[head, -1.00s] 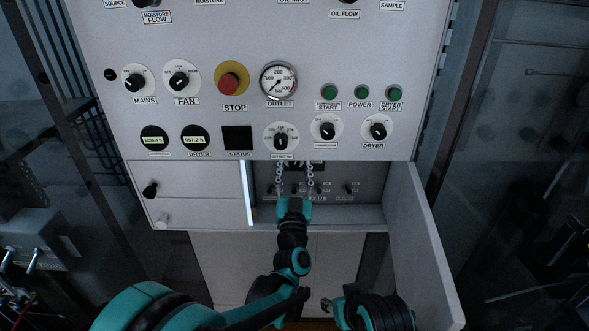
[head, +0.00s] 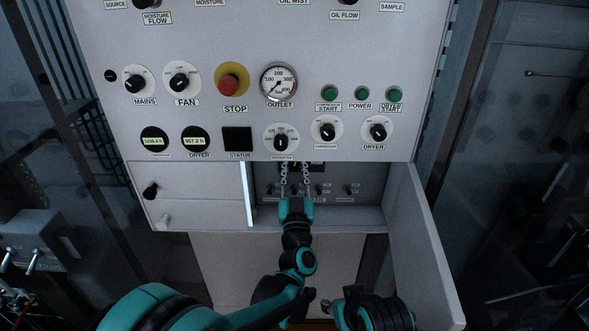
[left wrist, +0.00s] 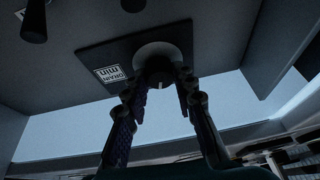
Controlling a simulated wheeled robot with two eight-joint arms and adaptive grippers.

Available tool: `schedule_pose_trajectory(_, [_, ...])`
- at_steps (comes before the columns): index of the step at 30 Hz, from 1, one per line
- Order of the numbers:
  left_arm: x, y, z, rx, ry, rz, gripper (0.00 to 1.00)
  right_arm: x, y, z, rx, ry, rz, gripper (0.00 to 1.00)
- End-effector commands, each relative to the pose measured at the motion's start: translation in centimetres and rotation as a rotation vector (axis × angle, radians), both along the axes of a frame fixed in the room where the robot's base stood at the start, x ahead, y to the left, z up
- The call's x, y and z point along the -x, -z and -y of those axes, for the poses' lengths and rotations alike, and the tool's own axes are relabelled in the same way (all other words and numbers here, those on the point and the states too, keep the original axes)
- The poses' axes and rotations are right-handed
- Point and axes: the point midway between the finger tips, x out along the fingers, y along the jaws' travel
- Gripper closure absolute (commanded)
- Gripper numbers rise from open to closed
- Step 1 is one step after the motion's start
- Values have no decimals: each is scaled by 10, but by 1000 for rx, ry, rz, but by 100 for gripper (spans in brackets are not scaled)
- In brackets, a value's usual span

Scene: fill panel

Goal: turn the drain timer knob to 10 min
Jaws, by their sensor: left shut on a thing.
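The drain timer knob (left wrist: 158,68) shows in the left wrist view as a dark knob on a pale round dial, on a dark plate (left wrist: 110,52) with a label reading DRAIN and MIN. The label is tilted in this view. A small light mark shows at the knob's near end; the scale around it cannot be read. My left gripper (left wrist: 160,77) is shut on the knob, one finger on each side. In the head view my left gripper (head: 295,172) reaches up into the open compartment below the main panel, and the knob is not clear there.
An open door (head: 425,240) stands to the right of the compartment. A bright strip (head: 249,195) edges its left side. Small knobs (head: 349,190) sit on the compartment's back face. The panel's lower dials (head: 281,141) are just above my left gripper.

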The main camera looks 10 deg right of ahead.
Motion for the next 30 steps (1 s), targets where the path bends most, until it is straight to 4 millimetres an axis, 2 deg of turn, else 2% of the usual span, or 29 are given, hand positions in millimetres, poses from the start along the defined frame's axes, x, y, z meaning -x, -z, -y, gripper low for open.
schedule_pose_trajectory(18, [0, -2, 2, 480, 1, -98, 100, 0, -9, 0, 0, 0, 0, 60])
schedule_pose_trajectory(30, [0, -2, 1, 631, 0, -127, 100, 0, -13, 0, 0, 0, 0, 60])
